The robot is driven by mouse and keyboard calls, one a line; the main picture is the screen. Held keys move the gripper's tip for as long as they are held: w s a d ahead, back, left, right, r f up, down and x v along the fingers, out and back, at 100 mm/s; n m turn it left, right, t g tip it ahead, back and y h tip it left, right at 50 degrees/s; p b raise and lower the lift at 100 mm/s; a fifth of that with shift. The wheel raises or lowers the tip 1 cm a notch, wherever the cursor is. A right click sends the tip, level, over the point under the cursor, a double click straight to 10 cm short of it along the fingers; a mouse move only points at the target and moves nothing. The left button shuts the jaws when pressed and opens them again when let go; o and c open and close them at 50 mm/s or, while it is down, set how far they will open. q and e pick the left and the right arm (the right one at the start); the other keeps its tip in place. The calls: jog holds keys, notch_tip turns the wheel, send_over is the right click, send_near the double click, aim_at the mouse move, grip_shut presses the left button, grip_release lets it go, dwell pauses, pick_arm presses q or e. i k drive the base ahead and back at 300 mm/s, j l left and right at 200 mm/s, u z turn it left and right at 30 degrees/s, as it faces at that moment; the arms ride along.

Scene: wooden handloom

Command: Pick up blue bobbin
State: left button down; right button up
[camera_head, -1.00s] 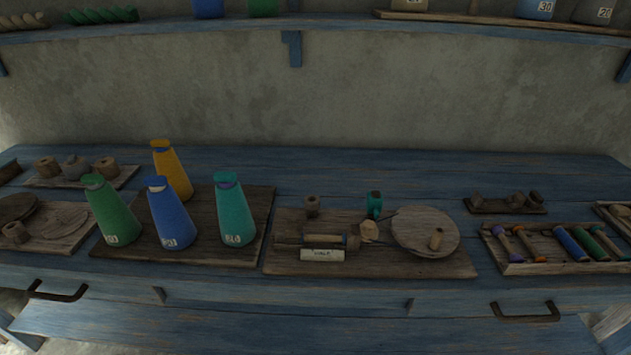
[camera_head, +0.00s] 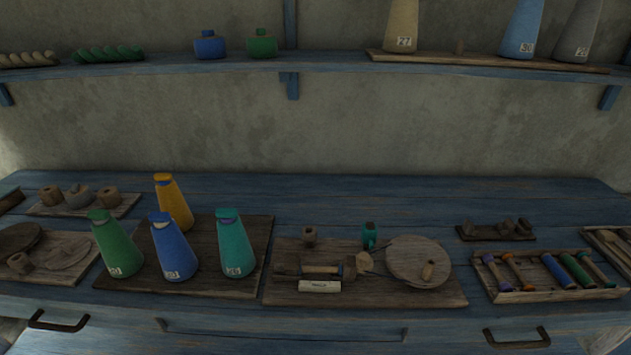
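A tray (camera_head: 510,297) at the right of the blue table holds several slim bobbins. One of them is a blue bobbin (camera_head: 558,271), lying tilted between an orange-brown bobbin (camera_head: 517,268) and a green bobbin (camera_head: 577,268). A larger blue cone of yarn (camera_head: 173,250) with a number label stands upright on a dark board at the left, between a green cone (camera_head: 116,247) and a teal cone (camera_head: 235,245). Neither of my grippers is in view.
A middle board (camera_head: 400,298) carries a round disc (camera_head: 418,262), a spindle device (camera_head: 322,269) and small wooden pieces. A small rack (camera_head: 497,235) sits behind the bobbin tray. A wall shelf (camera_head: 210,66) runs above. The table's back strip is largely clear.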

aim_at(565, 281)
jog(key=l+z, duration=0.2)
jog(key=z, duration=1.35)
jog(key=i+l+u, duration=0.1)
jog(key=i+l, duration=0.15)
jog(key=l, duration=0.1)
